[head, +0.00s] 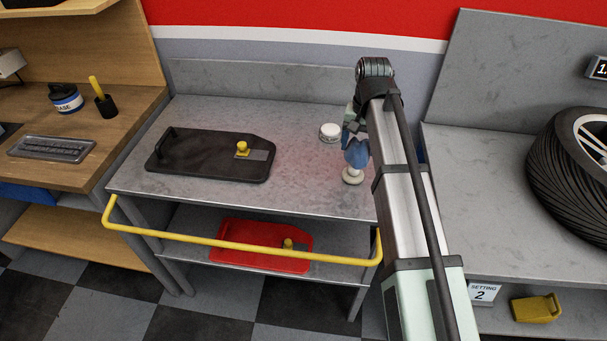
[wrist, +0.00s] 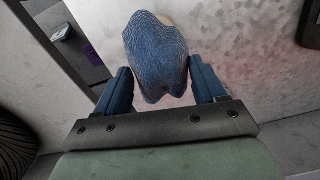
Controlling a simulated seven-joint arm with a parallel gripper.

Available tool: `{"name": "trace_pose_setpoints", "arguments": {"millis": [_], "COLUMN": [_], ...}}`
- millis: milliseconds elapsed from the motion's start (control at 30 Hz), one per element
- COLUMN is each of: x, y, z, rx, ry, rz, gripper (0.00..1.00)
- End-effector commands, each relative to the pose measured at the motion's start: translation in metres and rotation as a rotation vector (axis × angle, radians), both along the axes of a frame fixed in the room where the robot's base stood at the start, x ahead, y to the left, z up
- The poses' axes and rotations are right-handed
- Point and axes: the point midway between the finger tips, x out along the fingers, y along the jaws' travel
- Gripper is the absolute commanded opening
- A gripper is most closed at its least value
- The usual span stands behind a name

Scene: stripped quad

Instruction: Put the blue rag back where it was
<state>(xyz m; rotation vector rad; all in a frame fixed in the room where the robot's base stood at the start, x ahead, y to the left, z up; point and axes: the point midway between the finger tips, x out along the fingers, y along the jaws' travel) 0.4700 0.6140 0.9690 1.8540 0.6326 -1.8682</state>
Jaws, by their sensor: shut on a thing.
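The blue rag (wrist: 157,55) is a bunched cloth between the two fingers of my gripper (wrist: 163,90) in the wrist view. The gripper is shut on it. In the head view the rag (head: 357,154) hangs below my gripper (head: 355,138), over the right part of the grey metal cart top (head: 300,185). A pale rounded thing (head: 352,176) shows just under the rag. I cannot tell whether the rag touches it. My arm hides part of the cart's right end.
A white round tin (head: 330,132) stands left of the rag. A black tray with a yellow knob (head: 205,155) lies on the cart's left part. A yellow rail (head: 240,248) runs along the front. A tyre (head: 570,160) lies on the right bench. The cart top's front middle is clear.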

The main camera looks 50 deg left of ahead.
Motion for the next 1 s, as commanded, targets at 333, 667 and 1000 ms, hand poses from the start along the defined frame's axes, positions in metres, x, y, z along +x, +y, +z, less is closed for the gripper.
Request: {"name": "trace_pose_setpoints", "arguments": {"millis": [333, 667, 1000], "x": [-0.085, -0.113, -0.114], "y": [0.072, 0.089, 0.089], "z": [0.014, 0.013, -0.036], "rx": [0.001, 0.001, 0.000], "ry": [0.002, 0.004, 0.004], "rz": [0.096, 0.124, 0.124], "gripper": [0.41, 0.41, 0.41]}}
